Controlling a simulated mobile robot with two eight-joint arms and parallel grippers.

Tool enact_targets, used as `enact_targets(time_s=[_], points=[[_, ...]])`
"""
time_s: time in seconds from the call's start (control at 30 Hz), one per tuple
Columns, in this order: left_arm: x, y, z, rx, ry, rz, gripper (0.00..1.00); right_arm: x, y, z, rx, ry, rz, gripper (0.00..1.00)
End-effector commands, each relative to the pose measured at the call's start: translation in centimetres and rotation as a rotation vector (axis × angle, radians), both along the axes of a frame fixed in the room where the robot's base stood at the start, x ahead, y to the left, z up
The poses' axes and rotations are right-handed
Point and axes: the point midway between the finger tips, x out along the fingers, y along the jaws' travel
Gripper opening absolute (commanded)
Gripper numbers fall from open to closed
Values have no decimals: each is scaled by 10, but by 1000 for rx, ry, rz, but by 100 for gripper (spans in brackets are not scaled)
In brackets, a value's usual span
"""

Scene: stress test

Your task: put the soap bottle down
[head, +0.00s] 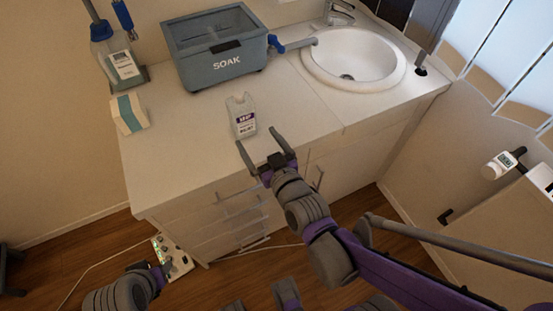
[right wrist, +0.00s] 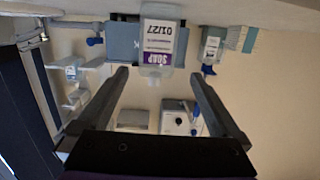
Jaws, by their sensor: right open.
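The soap bottle (head: 243,117), white with a purple-banded label, stands upright on the white counter (head: 185,165) near its front edge. My right gripper (head: 259,151) is open just in front of the bottle, with nothing between its fingers in the head view. In the right wrist view the picture is upside down; the bottle (right wrist: 158,42) shows beyond the open fingers of my right gripper (right wrist: 158,82), apart from them. My left gripper (head: 163,271) is low at the bottom left, its jaws too unclear to read.
A grey SOAK tub (head: 222,66) stands behind the bottle, with a sink (head: 353,60) to its right. A pump bottle (head: 118,60) and a white-and-teal box (head: 128,113) stand at left. The counter left of the bottle is clear. A power strip (head: 172,257) lies below.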

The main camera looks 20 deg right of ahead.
Motion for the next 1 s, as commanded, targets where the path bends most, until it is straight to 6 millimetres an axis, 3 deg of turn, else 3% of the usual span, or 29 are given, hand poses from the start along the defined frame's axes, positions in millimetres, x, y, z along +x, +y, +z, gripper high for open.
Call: enact_targets(time_s=[0.17, 0.3, 0.4, 0.5, 0.6, 0.8, 1.0], points=[[0, 0, 0, 0, 0, 0, 50, -37, -3, -50, -12, 378, 23, 100], [0, 0, 0, 0, 0, 0, 50, -90, -13, -83, -21, 692, 3, 100], [0, 0, 0, 0, 0, 0, 50, -127, -20, -95, -25, 862, -20, 100], [0, 0, 0, 0, 0, 0, 50, -152, -25, -100, -27, 968, -40, 100], [0, 0, 0, 0, 0, 0, 50, -162, -27, -102, -28, 1012, -50, 100], [0, 0, 0, 0, 0, 0, 50, -163, -27, -102, -28, 1017, -50, 100], [0, 0, 0, 0, 0, 0, 50, -163, -27, -102, -28, 1015, -50, 66]])
